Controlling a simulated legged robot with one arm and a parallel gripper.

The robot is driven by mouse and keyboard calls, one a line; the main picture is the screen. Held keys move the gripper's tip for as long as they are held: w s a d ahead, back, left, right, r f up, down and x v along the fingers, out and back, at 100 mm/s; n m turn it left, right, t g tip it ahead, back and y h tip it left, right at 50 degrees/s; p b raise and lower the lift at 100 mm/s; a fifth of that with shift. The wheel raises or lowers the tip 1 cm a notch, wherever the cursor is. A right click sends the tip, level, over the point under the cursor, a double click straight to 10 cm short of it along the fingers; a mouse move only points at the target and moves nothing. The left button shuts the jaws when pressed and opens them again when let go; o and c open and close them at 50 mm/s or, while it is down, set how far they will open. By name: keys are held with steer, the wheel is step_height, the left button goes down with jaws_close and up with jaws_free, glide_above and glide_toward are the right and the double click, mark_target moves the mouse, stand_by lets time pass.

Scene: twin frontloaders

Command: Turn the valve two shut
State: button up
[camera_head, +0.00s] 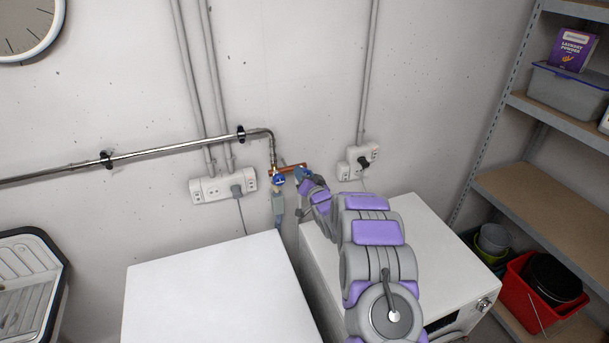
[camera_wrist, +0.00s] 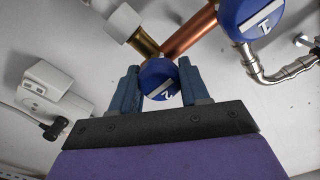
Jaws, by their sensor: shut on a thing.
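Valve two is a round blue knob (camera_wrist: 158,80) with a white bar and a "2", on a brass fitting at the end of a copper pipe. In the wrist view my gripper (camera_wrist: 160,84) has one finger on each side of this knob and is shut on it. The fingers partly cover its sides. In the head view my gripper (camera_head: 303,175) is at the right end of the short copper pipe, and the knob there is hard to make out. Valve one, a like blue knob marked "1" (camera_wrist: 250,18), also shows in the head view (camera_head: 279,179), left of my gripper.
Two white machines, left (camera_head: 205,290) and right (camera_head: 425,235), stand below the pipes. My arm reaches over the right one. Wall sockets (camera_head: 223,187) with plugs flank the valves. A shelf (camera_head: 540,190) stands at right, a sink (camera_head: 30,285) at left.

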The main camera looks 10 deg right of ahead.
steer(key=shift+f, duration=0.15)
steer(key=o, duration=1)
steer(key=shift+o, duration=0.2)
steer(key=s+d, duration=0.1)
steer(key=s, duration=0.7)
steer(key=s+d, duration=0.2)
steer(key=s, duration=0.7)
steer(key=shift+d, duration=0.25)
